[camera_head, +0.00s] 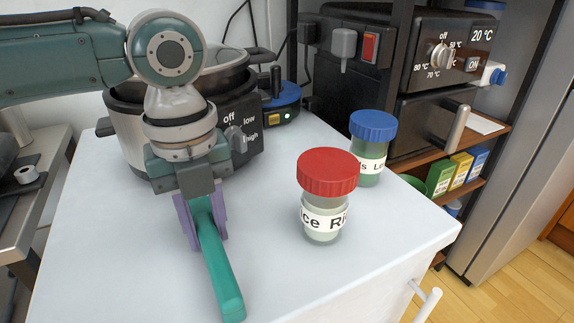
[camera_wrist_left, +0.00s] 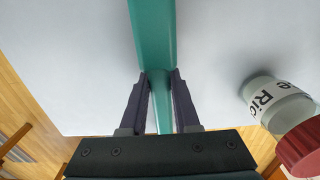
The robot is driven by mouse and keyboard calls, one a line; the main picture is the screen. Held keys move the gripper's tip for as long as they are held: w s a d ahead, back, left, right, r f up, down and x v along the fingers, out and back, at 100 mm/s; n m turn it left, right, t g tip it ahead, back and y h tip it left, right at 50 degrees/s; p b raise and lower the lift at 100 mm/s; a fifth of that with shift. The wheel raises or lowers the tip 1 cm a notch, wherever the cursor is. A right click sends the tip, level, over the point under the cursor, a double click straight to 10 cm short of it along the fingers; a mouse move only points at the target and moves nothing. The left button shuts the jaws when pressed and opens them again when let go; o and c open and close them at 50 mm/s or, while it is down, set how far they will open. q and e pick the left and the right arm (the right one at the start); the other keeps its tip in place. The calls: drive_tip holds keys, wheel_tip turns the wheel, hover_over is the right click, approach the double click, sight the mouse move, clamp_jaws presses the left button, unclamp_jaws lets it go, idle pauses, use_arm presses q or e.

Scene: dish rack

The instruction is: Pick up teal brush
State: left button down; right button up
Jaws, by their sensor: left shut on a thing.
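The teal brush (camera_head: 217,268) is a long teal bar in the head view, pointing from my left gripper toward the front of the white counter. My left gripper (camera_head: 202,222) is shut on it, with purple-grey fingers on either side. In the left wrist view the teal brush (camera_wrist_left: 155,45) runs between the two fingers of my left gripper (camera_wrist_left: 160,95). The brush's far end is hidden behind the gripper in the head view. I cannot tell whether the brush touches the counter. My right gripper is not in view.
A red-lidded jar (camera_head: 328,195) stands right of the brush, with a blue-lidded jar (camera_head: 371,148) behind it. A slow cooker (camera_head: 245,125) stands behind my left arm. A shelf unit with ovens (camera_head: 420,50) is at back right. The counter's front middle (camera_head: 290,285) is clear.

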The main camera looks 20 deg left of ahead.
sight(206, 223)
use_arm(q)
drive_tip(key=shift+r, duration=0.15)
idle(0.3)
wheel_tip(206, 223, up, 20)
drive_tip(key=p, duration=0.3)
drive_tip(key=shift+p, duration=0.3)
drive_tip(key=c, duration=1.3)
unclamp_jaws()
clamp_jaws()
